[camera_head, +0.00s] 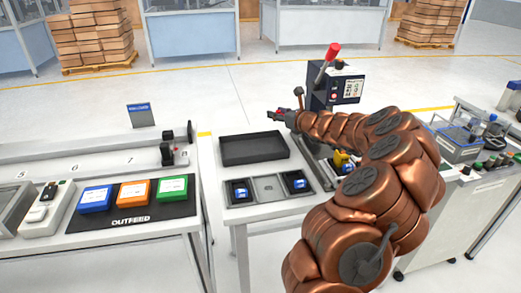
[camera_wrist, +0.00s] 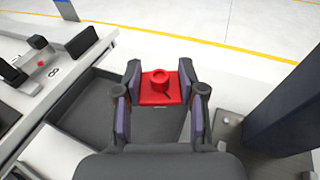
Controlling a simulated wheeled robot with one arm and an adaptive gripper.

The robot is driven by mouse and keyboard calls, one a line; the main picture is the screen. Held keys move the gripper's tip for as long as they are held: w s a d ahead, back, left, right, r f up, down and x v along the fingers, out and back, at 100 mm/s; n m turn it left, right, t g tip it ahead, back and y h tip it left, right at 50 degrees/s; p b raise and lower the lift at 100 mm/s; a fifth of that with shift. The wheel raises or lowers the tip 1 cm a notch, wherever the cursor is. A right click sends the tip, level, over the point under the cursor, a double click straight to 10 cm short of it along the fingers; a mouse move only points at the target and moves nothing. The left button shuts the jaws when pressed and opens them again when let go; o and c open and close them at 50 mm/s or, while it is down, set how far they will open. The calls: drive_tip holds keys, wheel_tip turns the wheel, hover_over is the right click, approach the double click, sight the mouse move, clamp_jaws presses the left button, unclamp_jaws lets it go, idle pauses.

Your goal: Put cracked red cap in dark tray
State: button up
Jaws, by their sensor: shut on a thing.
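A red cap (camera_wrist: 161,88) with a square base and a round raised knob sits between the two fingers of my gripper (camera_wrist: 161,98) in the wrist view. My gripper is shut on it. In the head view, my gripper (camera_head: 284,115) is above the back right corner of the dark tray, and only a little red shows at its tip. The dark tray (camera_head: 254,149) is a shallow, empty rectangle on the white table. In the wrist view, the tray (camera_wrist: 82,112) lies below and left of the cap, partly hidden by my gripper. I cannot make out a crack.
A grey holder (camera_head: 267,188) with blue items stands in front of the tray. A dark press-like machine (camera_head: 334,88) with a red-knobbed lever stands close right of my gripper. The outfeed table (camera_head: 131,216) at left holds blue, orange and green boxes.

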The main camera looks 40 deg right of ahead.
wheel_tip(320, 180, down, 9)
drive_tip(key=shift+f, duration=0.1)
idle(0.4)
drive_tip(key=shift+f, duration=0.5)
